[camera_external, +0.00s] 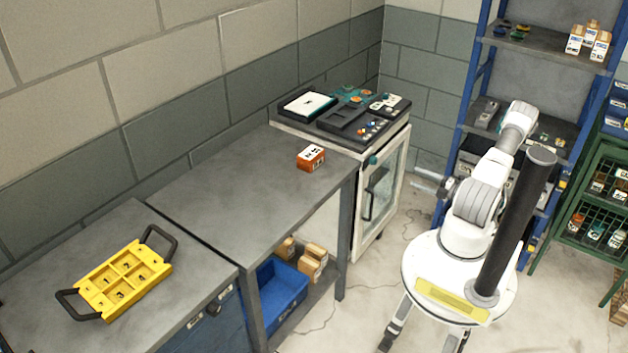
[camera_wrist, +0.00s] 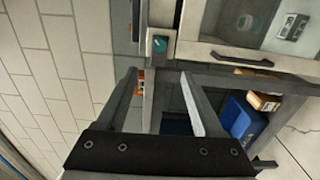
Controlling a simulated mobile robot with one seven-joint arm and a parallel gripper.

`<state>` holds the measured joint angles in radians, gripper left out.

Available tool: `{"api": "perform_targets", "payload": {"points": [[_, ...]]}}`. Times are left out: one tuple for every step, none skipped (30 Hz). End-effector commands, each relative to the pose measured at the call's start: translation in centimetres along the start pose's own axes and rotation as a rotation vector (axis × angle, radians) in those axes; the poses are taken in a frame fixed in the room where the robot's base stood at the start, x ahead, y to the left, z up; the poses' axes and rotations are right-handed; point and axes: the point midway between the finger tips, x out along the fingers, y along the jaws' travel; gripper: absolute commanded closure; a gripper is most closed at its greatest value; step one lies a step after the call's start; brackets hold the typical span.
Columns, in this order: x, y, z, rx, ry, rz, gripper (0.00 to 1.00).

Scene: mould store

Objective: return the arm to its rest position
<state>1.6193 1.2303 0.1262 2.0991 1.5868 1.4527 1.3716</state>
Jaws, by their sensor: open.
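My arm (camera_external: 478,203) stands on my white round base at the right of the external view, folded near my dark column. My gripper (camera_external: 418,178) points left toward the white-framed cabinet, over open floor, and touches nothing. In the wrist view, my gripper (camera_wrist: 159,74) shows its two fingers spread apart, with nothing between them except the background of bench and cabinet.
An orange box (camera_external: 310,158) lies on the grey bench (camera_external: 225,200). A yellow tray (camera_external: 123,279) with black handles sits on the nearer worktop. The glass-door cabinet (camera_external: 383,200) stands left of my gripper. Blue shelving (camera_external: 470,80) and a green rack (camera_external: 590,190) stand behind and right.

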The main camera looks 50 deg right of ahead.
Motion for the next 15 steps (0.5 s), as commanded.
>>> {"api": "perform_targets", "payload": {"points": [[0.0,0.0,0.0,0.000,0.000,0.000,0.31],[0.0,0.0,0.0,0.000,0.000,0.000,0.31],[0.0,0.0,0.0,0.000,0.000,0.000,0.31],[0.0,0.0,0.0,0.000,0.000,0.000,0.31],[0.0,0.0,0.0,0.000,0.000,0.000,0.31],[0.0,0.0,0.0,0.000,0.000,0.000,0.31],[0.0,0.0,0.0,0.000,0.000,0.000,0.31],[0.1,0.0,0.0,-0.002,0.002,0.000,0.31],[0.2,0.2,-0.1,-0.008,0.010,-0.002,0.31],[0.3,0.4,-0.3,-0.018,0.021,-0.004,0.31],[0.6,0.7,-0.5,-0.033,0.039,-0.006,0.31],[1.1,1.2,-0.9,-0.062,0.073,-0.012,0.31],[1.5,1.7,-1.4,-0.092,0.106,-0.016,0.31],[2.1,2.3,-2.0,-0.127,0.147,-0.020,0.31],[2.8,3.2,-3.0,-0.183,0.210,-0.027,0.31]]}}
